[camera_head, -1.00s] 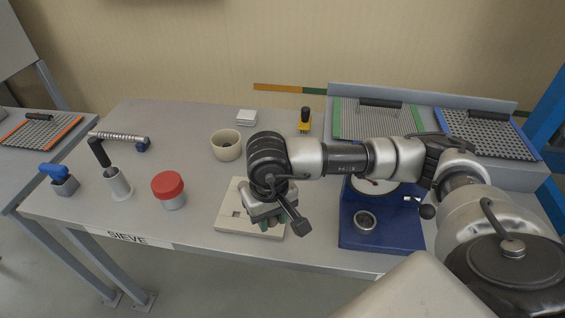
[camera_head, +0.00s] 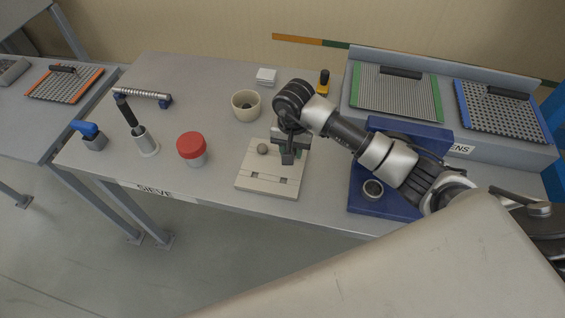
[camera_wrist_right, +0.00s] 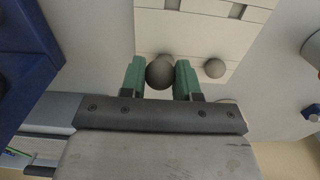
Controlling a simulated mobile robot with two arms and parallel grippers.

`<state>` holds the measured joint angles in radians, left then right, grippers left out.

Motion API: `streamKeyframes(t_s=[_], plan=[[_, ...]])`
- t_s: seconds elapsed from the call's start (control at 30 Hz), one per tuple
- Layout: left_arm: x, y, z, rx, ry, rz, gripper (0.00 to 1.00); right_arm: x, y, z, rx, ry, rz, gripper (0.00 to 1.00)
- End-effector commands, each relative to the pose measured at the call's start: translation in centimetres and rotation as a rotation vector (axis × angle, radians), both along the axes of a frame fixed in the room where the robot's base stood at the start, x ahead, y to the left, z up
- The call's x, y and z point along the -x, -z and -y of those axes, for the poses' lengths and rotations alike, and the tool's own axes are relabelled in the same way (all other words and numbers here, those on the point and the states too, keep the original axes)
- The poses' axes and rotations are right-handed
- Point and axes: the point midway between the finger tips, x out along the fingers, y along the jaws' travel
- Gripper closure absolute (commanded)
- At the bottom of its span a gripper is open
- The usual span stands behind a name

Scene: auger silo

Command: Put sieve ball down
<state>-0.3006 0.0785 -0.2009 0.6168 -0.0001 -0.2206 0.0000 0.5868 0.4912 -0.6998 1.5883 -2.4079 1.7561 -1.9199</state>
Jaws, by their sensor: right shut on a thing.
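The pale board (camera_head: 262,185) lies on the table, with small recesses along its front part. One grey ball (camera_head: 262,148) rests at its back left; it also shows in the right wrist view (camera_wrist_right: 214,68). My right gripper (camera_head: 292,158) is over the board's back right part, pointing down. In the right wrist view its green fingers (camera_wrist_right: 160,80) are shut on another grey ball, the sieve ball (camera_wrist_right: 159,72). The held ball is near the board's edge; I cannot tell whether it touches the board. My left gripper is not in view.
A red-lidded jar (camera_head: 192,148) stands left of the board, and a cream bowl (camera_head: 246,112) behind it. The blue stand (camera_head: 370,208) is close on the right. Green-edged (camera_head: 395,95) and blue-edged (camera_head: 490,108) screens lie at the back right.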

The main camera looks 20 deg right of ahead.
Motion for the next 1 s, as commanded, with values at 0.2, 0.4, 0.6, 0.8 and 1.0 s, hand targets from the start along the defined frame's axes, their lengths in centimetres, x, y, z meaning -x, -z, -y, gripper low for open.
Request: streamKeyframes(t_s=[0.2, 0.4, 0.6, 0.8, 1.0], plan=[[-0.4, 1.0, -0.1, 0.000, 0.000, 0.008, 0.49, -0.7, 1.4, -2.1, 0.000, 0.000, 0.000, 0.91], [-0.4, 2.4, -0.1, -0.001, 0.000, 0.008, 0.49, -0.6, 3.7, -2.2, 0.000, 0.000, -0.002, 0.91], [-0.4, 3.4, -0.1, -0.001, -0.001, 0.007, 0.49, -0.7, 5.5, -2.1, 0.001, 0.000, 0.001, 0.91], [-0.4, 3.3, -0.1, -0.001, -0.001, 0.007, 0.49, -0.7, 5.3, -2.1, 0.002, -0.001, 0.001, 0.91], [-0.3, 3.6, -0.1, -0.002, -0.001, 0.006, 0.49, -0.7, 5.6, -2.1, 0.002, -0.002, 0.002, 0.59]])
